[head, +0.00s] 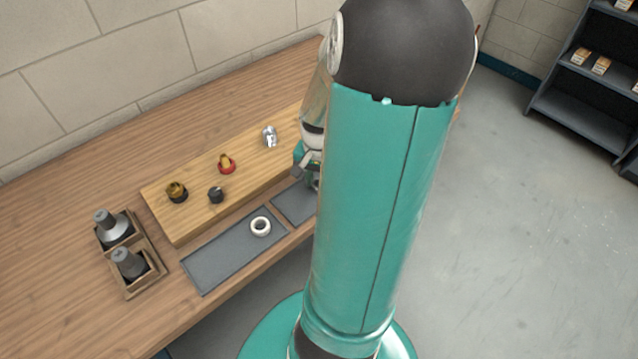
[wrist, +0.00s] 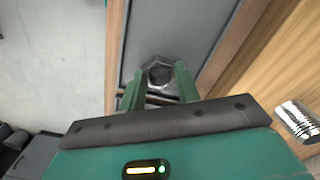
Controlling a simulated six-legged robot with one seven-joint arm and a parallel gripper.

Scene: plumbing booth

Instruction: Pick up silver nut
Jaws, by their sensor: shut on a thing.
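The silver nut (wrist: 160,72) shows in the wrist view as a grey, six-sided ring between my fingertips, over a dark grey mat (wrist: 165,25). My gripper (wrist: 160,83) is shut on it, with one green finger on each side. I cannot tell whether the nut touches the mat or hangs just above it. In the head view my gripper (head: 309,173) is partly hidden behind my arm, low over the bench's front right, and the nut is hidden.
A wooden board (head: 190,222) holds a shiny silver fitting (head: 270,136), a red and brass part (head: 226,164), a brass and black part (head: 176,191) and a dark cap (head: 216,195). A white ring (head: 260,227) lies on the left grey mat (head: 215,262). A wooden holder (head: 134,288) stands left.

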